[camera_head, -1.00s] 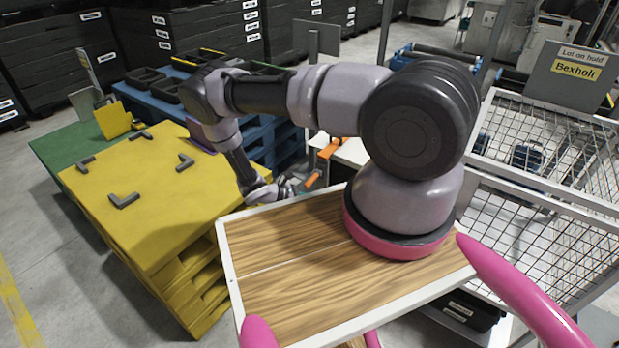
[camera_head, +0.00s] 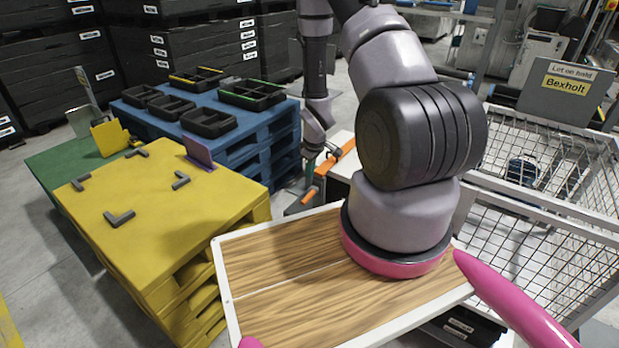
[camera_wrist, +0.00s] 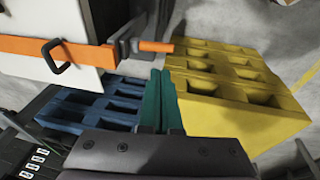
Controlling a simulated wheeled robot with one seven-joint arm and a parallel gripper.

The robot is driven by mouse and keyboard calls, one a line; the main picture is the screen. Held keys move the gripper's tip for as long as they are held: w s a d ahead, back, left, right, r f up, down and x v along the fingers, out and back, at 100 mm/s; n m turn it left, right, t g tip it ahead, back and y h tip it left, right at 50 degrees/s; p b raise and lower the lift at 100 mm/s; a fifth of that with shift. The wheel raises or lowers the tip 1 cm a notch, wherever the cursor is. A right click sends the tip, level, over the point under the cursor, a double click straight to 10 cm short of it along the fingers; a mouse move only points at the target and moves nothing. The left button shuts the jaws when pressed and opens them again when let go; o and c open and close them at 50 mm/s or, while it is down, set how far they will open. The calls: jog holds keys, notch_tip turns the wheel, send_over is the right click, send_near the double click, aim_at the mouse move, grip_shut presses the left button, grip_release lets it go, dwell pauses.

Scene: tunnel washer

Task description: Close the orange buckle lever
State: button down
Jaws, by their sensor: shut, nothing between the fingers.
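The orange buckle lever (camera_wrist: 157,46) sticks out to the right from a grey metal buckle (camera_wrist: 125,45) in the wrist view. The buckle sits at the end of an orange strap (camera_wrist: 88,50) across a white box. In the head view the lever (camera_head: 308,196) is a small orange bar left of the box, with the strap (camera_head: 342,152) above it. My gripper (camera_wrist: 157,78) has its teal fingers together and empty. In the wrist view the fingertips appear just below the lever; contact cannot be told. In the head view the fingers (camera_head: 308,176) are just above it.
A black handle (camera_wrist: 55,57) stands out from the strap. A yellow pallet stack (camera_head: 150,215) is left, and a blue pallet stack (camera_head: 265,145) with black trays is behind it. A wire mesh cage (camera_head: 540,190) stands right. Grey floor shows between the pallets and the box.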

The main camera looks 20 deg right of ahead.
aim_at(306, 200)
jog(key=x, duration=1.2)
jog(key=shift+s+a+f, duration=0.15)
jog(key=shift+a+f, duration=0.05)
jog(key=shift+f, duration=0.5)
jog(key=shift+s+a+f, duration=0.15)
jog(key=shift+a+f, duration=0.05)
jog(key=shift+f, duration=0.5)
